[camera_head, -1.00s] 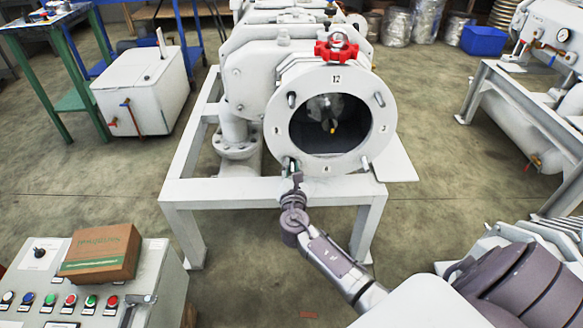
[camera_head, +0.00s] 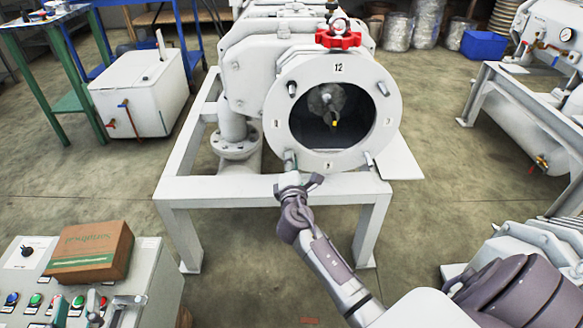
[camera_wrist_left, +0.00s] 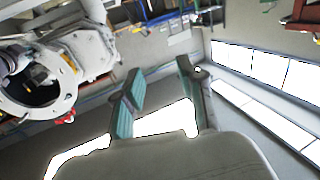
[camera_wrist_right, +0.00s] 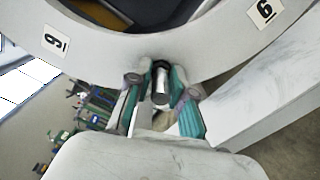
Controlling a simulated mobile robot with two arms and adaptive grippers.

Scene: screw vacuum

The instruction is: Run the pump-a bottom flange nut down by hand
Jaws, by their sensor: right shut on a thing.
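The pump's round white flange (camera_head: 333,152) faces me, with a large round opening and several studs around its rim. My right gripper (camera_head: 291,182) is at the lower-left stud (camera_head: 290,160). In the right wrist view, its teal-padded fingers (camera_wrist_right: 161,103) are closed around a short metallic cylinder, the flange nut or stud end (camera_wrist_right: 161,86), between the 9 and 6 labels. The fingers hide its sides, so nut and stud cannot be told apart. My left gripper (camera_wrist_left: 160,95) is open and empty in the left wrist view; its fingertips (camera_head: 76,309) appear at the head view's lower left.
A control panel (camera_head: 22,275) with buttons and a cardboard box (camera_head: 90,252) is at lower left. The pump's white frame (camera_head: 230,192) runs below the flange. Open floor lies in front.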

